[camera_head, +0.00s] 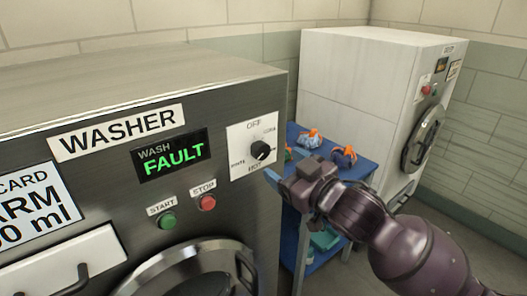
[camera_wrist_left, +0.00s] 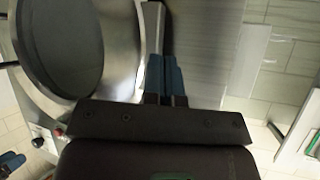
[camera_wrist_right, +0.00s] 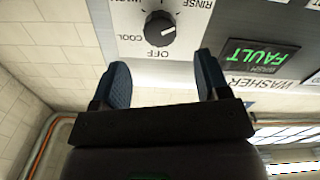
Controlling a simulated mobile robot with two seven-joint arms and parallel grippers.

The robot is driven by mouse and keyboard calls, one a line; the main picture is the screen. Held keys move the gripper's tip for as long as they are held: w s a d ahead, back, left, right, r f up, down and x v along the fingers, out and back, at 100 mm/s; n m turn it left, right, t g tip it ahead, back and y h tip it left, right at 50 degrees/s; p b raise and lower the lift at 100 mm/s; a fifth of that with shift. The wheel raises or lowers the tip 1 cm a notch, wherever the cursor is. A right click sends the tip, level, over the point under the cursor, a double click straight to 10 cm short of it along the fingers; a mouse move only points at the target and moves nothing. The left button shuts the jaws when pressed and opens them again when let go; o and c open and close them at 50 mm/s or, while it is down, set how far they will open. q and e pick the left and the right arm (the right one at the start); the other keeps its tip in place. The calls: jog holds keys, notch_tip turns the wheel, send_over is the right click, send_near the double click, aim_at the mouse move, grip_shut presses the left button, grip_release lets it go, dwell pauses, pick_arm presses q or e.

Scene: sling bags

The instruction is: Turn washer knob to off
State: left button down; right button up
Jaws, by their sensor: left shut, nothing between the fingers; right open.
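The washer knob (camera_head: 260,150) is a black dial on a white plate at the upper right of the washer front (camera_head: 110,190). OFF is printed above it and HOT below. In the right wrist view the knob (camera_wrist_right: 160,28) appears upside down, just beyond the fingertips; I cannot surely tell which label it points to. My right gripper (camera_head: 280,166) is open and empty, its blue fingers (camera_wrist_right: 163,72) apart and short of the knob. My left gripper (camera_wrist_left: 163,76) is shut and empty, its fingers together near the round washer door (camera_wrist_left: 60,45). It is outside the head view.
The display (camera_head: 173,155) reads WASH FAULT. A green START button (camera_head: 168,220) and red STOP button (camera_head: 207,202) sit below it. A blue table (camera_head: 355,165) with small colourful items stands to the right, before a second, white machine (camera_head: 350,80).

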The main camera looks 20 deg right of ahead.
aim_at(264, 152)
jog(key=x, duration=0.7)
jog(key=shift+w, duration=0.1)
jog(key=shift+c, duration=0.5)
